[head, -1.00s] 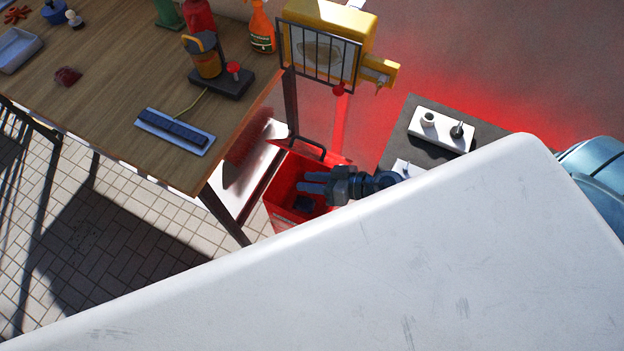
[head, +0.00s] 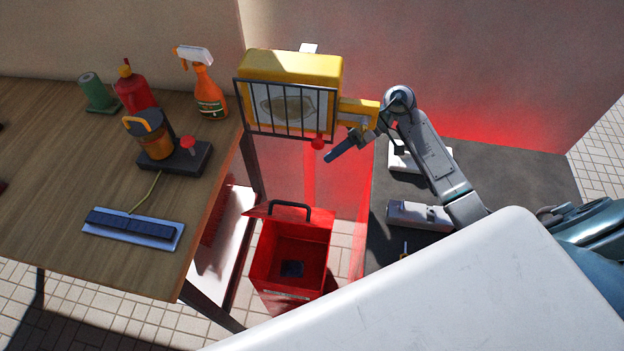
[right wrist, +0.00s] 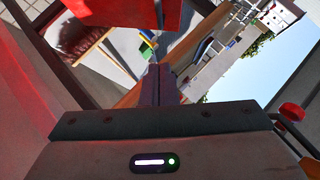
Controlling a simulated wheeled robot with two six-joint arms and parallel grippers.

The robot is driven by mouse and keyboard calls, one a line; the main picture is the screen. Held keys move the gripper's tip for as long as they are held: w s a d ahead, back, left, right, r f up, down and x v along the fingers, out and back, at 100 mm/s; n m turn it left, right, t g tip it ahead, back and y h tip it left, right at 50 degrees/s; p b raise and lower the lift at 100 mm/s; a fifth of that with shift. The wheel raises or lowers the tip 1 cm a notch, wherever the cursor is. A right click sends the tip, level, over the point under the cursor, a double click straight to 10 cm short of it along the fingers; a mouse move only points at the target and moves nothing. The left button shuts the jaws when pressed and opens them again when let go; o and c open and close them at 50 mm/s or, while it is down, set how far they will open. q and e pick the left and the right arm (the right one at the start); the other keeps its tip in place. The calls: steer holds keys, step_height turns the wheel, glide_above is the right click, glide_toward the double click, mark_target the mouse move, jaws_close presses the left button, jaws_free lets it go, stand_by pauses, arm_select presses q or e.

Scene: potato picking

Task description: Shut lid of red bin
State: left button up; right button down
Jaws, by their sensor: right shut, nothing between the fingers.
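The red bin (head: 266,262) stands on the floor between the wooden table and a grey surface in the head view. Its top is open. Its lid (head: 262,211), with a black handle (head: 290,206), is swung up at the far side. A dark square thing (head: 292,268) lies inside the bin. My right gripper (head: 328,158) is above and to the right of the bin, apart from it, pointing left and down. Its fingers are together and empty, which the right wrist view also shows (right wrist: 159,80). My left gripper is out of view.
A yellow machine with a black grille (head: 290,108) and a red knob (head: 318,143) is close left of my right gripper. The wooden table (head: 60,180) holds bottles and a keypad. A grey surface (head: 510,175) with white fixtures lies right of the bin.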

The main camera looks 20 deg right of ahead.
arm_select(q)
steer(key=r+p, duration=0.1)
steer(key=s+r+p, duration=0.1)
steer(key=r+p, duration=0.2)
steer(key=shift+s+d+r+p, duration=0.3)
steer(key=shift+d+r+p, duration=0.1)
arm_select(e)
steer(key=s+d+f+x, duration=0.1)
steer(key=s+x, duration=0.1)
steer(key=x, duration=1)
steer(key=shift+a+f, duration=0.35)
steer(key=shift+f, duration=0.05)
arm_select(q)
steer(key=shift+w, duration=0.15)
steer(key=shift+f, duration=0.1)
arm_select(e)
steer(key=shift+f, duration=0.2)
